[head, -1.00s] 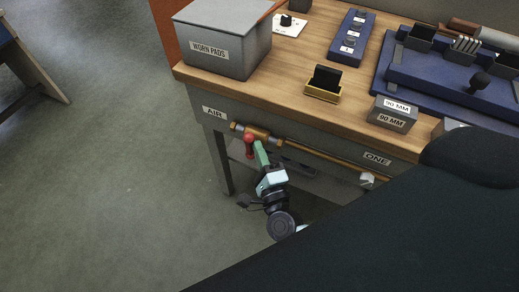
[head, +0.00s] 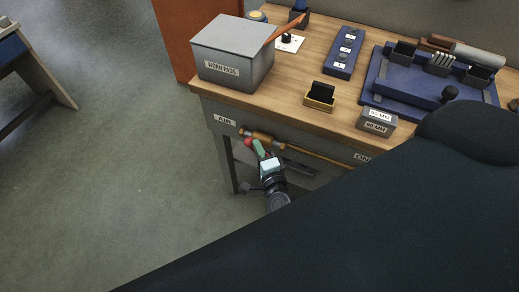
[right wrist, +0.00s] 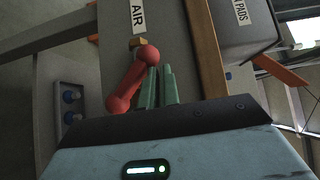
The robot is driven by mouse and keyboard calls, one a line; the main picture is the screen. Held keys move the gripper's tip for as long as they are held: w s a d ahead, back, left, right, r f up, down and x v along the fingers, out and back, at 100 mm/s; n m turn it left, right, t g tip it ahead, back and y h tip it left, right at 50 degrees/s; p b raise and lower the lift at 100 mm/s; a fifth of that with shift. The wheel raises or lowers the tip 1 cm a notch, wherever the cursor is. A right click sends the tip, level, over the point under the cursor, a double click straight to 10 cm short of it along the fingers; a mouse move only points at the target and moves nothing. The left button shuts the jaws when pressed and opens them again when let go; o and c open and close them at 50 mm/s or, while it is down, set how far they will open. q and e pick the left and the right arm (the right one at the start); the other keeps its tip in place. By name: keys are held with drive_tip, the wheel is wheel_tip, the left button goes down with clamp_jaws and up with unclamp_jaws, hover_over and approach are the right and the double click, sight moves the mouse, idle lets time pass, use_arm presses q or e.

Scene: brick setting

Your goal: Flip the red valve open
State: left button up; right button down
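The red valve (head: 248,143) sits on the brass air pipe below the AIR label, under the front edge of the bench. In the right wrist view its red lever (right wrist: 127,82) slants from a round end near the brass fitting down to a knob at lower left. My right gripper (head: 259,149) has green fingers close together, just right of the lever, with nothing seen between them. The fingertips (right wrist: 160,72) overlap the lever's upper end in view; whether they touch it I cannot tell. My left gripper is out of view.
The wooden bench (head: 290,95) carries a grey WORN PADS box (head: 232,55), a yellow-and-black holder (head: 320,96) and a blue tray (head: 410,95). The brass pipe (head: 320,156) runs right along the bench front. Floor at left is open. My dark body covers the lower right.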

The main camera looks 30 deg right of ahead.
drive_tip(key=shift+w+a+r+b, duration=0.1)
drive_tip(key=shift+w+a+b, duration=0.05)
drive_tip(key=shift+w+a, duration=0.3)
drive_tip(key=shift+w+a+r+b, duration=0.15)
drive_tip(key=shift+w+a, duration=0.1)
drive_tip(key=shift+w, duration=0.3)
idle(0.5)
idle(0.5)
